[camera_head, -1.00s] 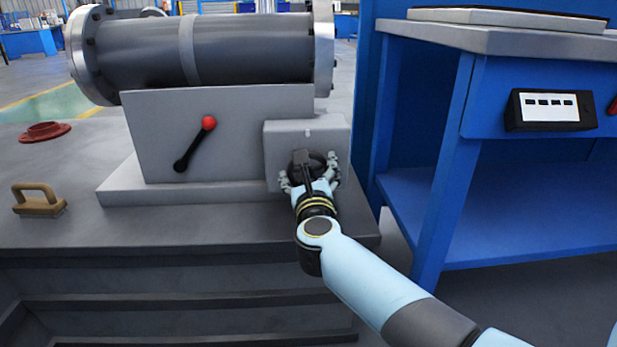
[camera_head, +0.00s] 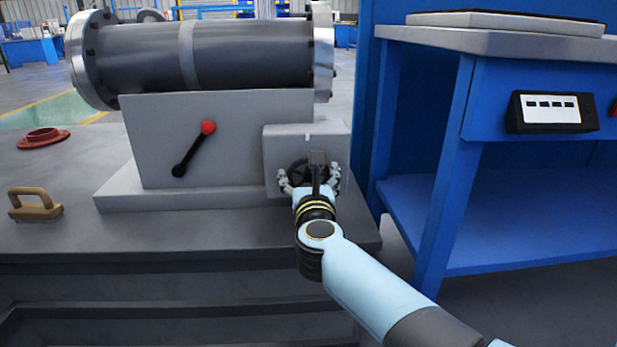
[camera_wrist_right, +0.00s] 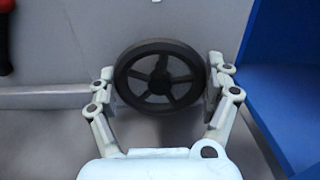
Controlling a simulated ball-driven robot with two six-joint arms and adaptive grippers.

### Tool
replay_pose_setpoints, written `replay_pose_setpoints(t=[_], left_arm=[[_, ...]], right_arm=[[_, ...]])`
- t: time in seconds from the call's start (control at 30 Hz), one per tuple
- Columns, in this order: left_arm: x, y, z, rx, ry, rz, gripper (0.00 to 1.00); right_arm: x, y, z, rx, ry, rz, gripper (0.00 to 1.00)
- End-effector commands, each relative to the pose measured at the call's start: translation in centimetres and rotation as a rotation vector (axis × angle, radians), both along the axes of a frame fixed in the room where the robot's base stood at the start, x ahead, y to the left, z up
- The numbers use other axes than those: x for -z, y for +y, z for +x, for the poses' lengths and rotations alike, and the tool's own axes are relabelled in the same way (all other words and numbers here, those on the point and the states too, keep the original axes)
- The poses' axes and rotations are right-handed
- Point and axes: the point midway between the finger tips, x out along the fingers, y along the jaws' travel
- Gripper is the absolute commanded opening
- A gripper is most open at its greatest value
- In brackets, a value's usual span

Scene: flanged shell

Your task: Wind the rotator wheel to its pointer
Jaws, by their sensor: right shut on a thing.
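The rotator wheel (camera_head: 299,171) is a dark spoked handwheel on the front of a grey box at the right end of the fixture. In the right wrist view the wheel (camera_wrist_right: 160,76) shows its rim and spokes. My right gripper (camera_head: 309,176) has a finger on each side of the rim and is shut on it; the fingers also show in the right wrist view (camera_wrist_right: 160,88). A small light mark, perhaps the pointer (camera_head: 308,134), is on the box above the wheel. My wrist hides part of the wheel. My left gripper is not in view.
A dark flanged shell (camera_head: 215,56) lies on the grey fixture, which has a red-knobbed lever (camera_head: 193,150). A wooden-handled tool (camera_head: 35,204) and a red flange (camera_head: 43,138) lie at left on the bench. A blue workbench (camera_head: 480,100) stands close at right.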

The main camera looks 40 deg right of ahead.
Motion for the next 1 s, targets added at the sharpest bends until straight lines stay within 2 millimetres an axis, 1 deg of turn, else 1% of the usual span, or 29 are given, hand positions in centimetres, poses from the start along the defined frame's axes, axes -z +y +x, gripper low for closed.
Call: replay_pose_setpoints(t=[0.03, 0.07, 0.17, 0.4, 0.5, 0.57, 0.8, 0.9, 1.0], left_arm=[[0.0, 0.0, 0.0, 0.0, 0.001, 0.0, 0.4], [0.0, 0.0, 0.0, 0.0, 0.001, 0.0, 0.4], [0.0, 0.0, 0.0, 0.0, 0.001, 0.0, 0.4], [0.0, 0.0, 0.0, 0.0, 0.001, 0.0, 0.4], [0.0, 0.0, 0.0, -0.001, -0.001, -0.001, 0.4], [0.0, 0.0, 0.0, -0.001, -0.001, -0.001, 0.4], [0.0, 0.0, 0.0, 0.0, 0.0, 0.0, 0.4], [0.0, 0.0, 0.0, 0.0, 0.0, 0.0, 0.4], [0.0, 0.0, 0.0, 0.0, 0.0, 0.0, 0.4]], right_arm=[[0.3, 0.0, -0.1, 0.0, 0.005, 0.002, 0.52], [0.3, 0.0, -0.1, 0.0, 0.005, 0.002, 0.86], [0.3, 0.0, -0.1, 0.0, 0.005, 0.001, 0.99], [0.1, 0.0, 0.0, 0.0, 0.003, -0.001, 1.0], [0.2, 0.2, -0.4, 0.0, 0.003, 0.001, 1.0], [0.2, 0.6, -1.0, 0.0, 0.004, 0.0, 1.0], [0.2, 2.8, -4.6, 0.001, 0.004, 0.003, 1.0], [0.2, 3.5, -5.7, -0.001, 0.005, 0.001, 1.0], [0.2, 3.9, -6.3, 0.0, 0.004, 0.001, 1.0]])
